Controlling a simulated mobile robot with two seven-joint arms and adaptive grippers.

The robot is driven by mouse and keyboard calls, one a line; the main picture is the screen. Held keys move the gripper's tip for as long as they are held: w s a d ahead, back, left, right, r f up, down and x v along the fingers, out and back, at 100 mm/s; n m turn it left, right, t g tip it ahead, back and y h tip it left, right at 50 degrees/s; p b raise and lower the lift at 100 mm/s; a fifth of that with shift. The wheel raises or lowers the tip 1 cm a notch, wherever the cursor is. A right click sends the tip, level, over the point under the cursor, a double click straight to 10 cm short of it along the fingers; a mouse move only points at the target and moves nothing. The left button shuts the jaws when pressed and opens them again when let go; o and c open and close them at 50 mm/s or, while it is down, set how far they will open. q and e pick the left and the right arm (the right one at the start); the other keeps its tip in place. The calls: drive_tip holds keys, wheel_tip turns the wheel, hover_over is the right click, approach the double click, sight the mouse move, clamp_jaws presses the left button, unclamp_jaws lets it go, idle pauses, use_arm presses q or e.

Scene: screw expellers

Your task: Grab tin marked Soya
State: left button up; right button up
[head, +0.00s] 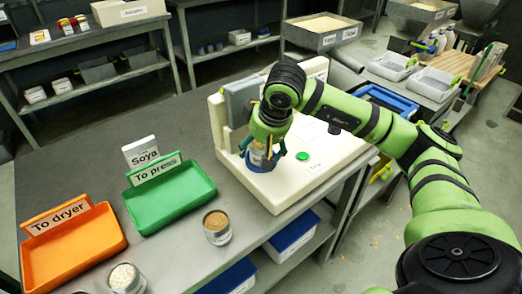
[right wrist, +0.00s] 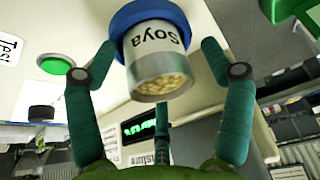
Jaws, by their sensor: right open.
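The tin marked Soya (right wrist: 156,40) shows in the right wrist view, with pale beans visible at its open mouth and a blue ring or base (right wrist: 150,14) at its other end. In the head view the tin (head: 262,160) is partly hidden under my right gripper, on the white tester (head: 283,188). My right gripper (head: 263,154) is above the tin, with its green fingers spread around it. In the right wrist view the fingers (right wrist: 158,52) are open on both sides of the tin; whether one touches it I cannot tell. My left gripper is not in view.
A green button (head: 302,156) is beside the tin on the tester. A green "To press" tray (head: 172,208), a Soya sign (head: 144,153) and an orange "To dryer" tray (head: 75,250) stand to the left. Two other tins (head: 217,228) (head: 125,279) are near the front edge.

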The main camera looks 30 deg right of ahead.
drive_tip(key=c, duration=1.1)
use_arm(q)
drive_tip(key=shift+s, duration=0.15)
use_arm(e)
drive_tip(key=shift+r, duration=0.15)
drive_tip(key=shift+c, duration=0.8)
